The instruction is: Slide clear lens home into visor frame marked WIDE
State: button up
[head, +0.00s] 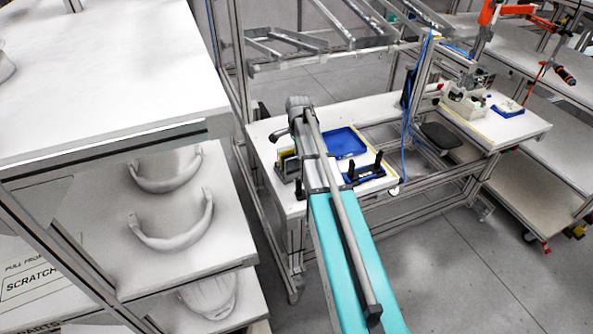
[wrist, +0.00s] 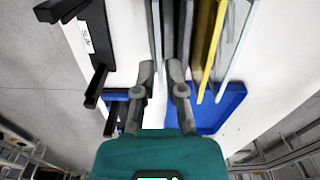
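My gripper (wrist: 161,68) points down over the white bench in the wrist view. Its fingers are partly apart, with a narrow gap showing pale bench, and I see nothing clearly pinched between them. Pale, clear-looking panels stand edge-on around and beyond the fingertips, one (wrist: 156,25) near the left finger. A yellow panel (wrist: 213,50) and another clear panel (wrist: 236,45) stand to the right. A black frame (wrist: 98,35) at the left bears a label that seems to read SLIM. No WIDE mark is readable.
A blue tray (head: 345,143) lies on the bench (head: 262,133), beside a rack of upright panels (head: 289,166). A blue-based fixture with black posts (head: 361,174) stands at the front. Helmet shells (head: 175,235) sit on shelves at the left. A blue cable (head: 409,130) hangs at the right.

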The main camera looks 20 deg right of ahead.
jog(key=shift+f+b, duration=0.45)
jog(key=shift+f, duration=0.3)
grip_shut()
jog(key=shift+r, duration=0.2)
jog(key=shift+r+p, duration=0.95)
jog(key=shift+p, duration=0.15)
jog(key=s+d+r+p, duration=0.2)
jog(key=s+r+p, duration=0.8)
jog(key=s, duration=0.3)
jog(key=shift+s+d+r+p, duration=0.2)
jog(key=shift+s+r+p, duration=0.2)
jog(key=shift+p, duration=0.05)
